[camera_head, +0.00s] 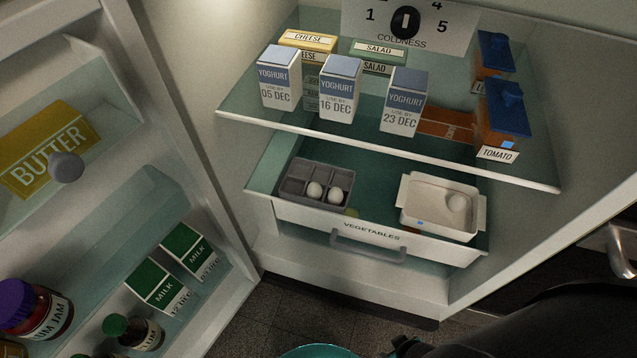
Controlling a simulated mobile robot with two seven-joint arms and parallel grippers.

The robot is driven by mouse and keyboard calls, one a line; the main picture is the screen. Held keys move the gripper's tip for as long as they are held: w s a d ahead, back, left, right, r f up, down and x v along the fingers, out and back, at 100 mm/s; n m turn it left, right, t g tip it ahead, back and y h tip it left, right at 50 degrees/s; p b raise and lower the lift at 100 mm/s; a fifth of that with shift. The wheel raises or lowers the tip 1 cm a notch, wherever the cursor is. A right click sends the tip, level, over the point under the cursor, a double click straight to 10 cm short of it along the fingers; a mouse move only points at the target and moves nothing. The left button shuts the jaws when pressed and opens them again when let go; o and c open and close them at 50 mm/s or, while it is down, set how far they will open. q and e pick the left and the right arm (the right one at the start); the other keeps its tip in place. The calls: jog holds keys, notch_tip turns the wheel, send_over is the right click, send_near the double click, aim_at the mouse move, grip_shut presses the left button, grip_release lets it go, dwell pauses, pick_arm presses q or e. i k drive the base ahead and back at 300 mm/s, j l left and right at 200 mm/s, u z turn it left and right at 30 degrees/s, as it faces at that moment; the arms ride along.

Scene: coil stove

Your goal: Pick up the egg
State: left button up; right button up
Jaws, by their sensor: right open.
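Two white eggs sit side by side in the front compartments of a grey egg box (290,187) in the fridge: a left egg (314,190) and a right egg (335,195). The box rests in the opened vegetable drawer (300,215), on its left side. My right arm comes in from the lower right, and its gripper (405,346) is at the bottom edge, well below and in front of the drawer. It is open, partly cut off and away from the eggs. My left gripper is not in view.
A white tub (432,216) with a pale round thing in it stands right of the egg box. A glass shelf (350,135) with yoghurt cartons (341,88) overhangs the drawer's back. The open fridge door (215,205) stands left. Space before the drawer is clear.

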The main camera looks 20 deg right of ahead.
aim_at(457, 203)
jog(key=z, duration=1.8)
jog(key=j+u, duration=0.1)
jog(key=u, duration=0.7)
jog(key=i+j+u, duration=0.1)
jog(key=u, duration=0.25)
jog(key=k+l+z, duration=0.1)
jog(key=z, duration=0.4)
jog(key=k+l+z, duration=0.1)
jog(key=l+z, duration=0.2)
jog(key=z, duration=0.2)
